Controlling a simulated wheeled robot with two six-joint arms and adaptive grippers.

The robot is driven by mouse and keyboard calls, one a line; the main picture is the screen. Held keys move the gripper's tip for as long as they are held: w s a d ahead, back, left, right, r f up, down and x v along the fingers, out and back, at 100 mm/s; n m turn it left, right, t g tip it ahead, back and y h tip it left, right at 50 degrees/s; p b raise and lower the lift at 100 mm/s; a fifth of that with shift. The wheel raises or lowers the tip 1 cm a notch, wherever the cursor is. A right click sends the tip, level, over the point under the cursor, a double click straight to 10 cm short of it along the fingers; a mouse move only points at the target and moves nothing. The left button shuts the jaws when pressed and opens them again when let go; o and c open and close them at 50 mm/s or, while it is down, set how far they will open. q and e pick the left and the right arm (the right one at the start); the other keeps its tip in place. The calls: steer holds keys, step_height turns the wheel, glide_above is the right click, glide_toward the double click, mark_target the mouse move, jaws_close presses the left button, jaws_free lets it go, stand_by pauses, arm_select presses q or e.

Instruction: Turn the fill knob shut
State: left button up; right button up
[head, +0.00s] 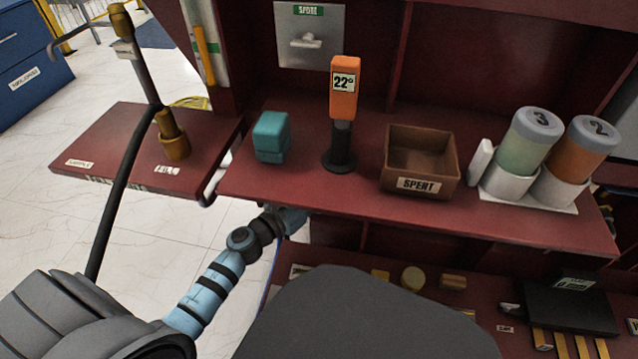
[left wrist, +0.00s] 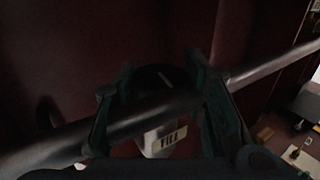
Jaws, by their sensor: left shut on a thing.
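My left gripper (left wrist: 158,86) is shut on the knob, one finger on each side. A dark pipe (left wrist: 268,68) runs slantwise across this view, close to the fingers and knob. In the head view my left arm reaches below the shelf, and its gripper and the knob are hidden. My right gripper is in neither view.
The red shelf (head: 300,183) above holds a teal block (head: 272,137), an orange 22° device (head: 344,90), a SPENT box (head: 420,186) and jars 3 (head: 530,140) and 2 (head: 583,150). A side shelf (head: 110,160) with a brass fitting (head: 172,138) stands left. The left wrist view is dark.

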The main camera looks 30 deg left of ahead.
arm_select(q)
steer(key=shift+m+h, duration=0.3)
steer(key=shift+h, duration=0.1)
steer(key=m+g+h, duration=0.3)
steer(key=h, duration=0.2)
steer(key=shift+m, duration=0.4)
steer(key=shift+m+g+h, duration=1.6)
steer(key=shift+g+h, duration=0.3)
steer(key=o, duration=1.2)
steer(key=shift+c, duration=0.2)
steer(key=v, duration=1.2)
steer(key=shift+w, duration=0.1)
